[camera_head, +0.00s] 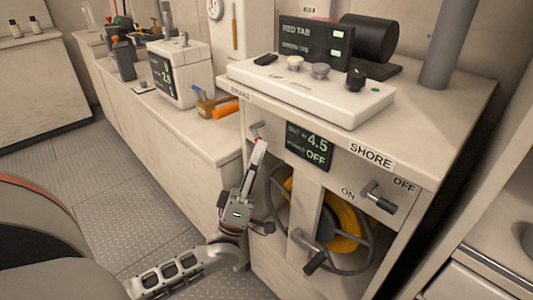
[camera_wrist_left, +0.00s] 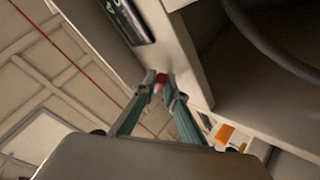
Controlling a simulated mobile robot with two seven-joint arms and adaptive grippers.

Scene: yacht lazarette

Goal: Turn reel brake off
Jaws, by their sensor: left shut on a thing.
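The brake lever (camera_head: 256,128) is a small metal handle on the upper left of the cabinet front, left of a dark display. My left gripper (camera_head: 261,146) is at this lever with its fingers closed on its red end (camera_wrist_left: 160,82), which also shows between the fingertips in the left wrist view. The fingers cover most of that end. The display (camera_head: 309,146) reads 4.5 and, below it, OFF; its small labels are hard to read. The reel (camera_head: 342,222) with yellow cable sits in the cabinet opening below. My right gripper is not in view.
A dark-handled SHORE switch (camera_head: 378,197) sits at the cabinet's right, between ON and OFF labels. The reel's crank handle (camera_head: 314,262) sticks out low in front. A white control panel (camera_head: 300,92) lies on top. A counter (camera_head: 190,127) with tools runs to the left.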

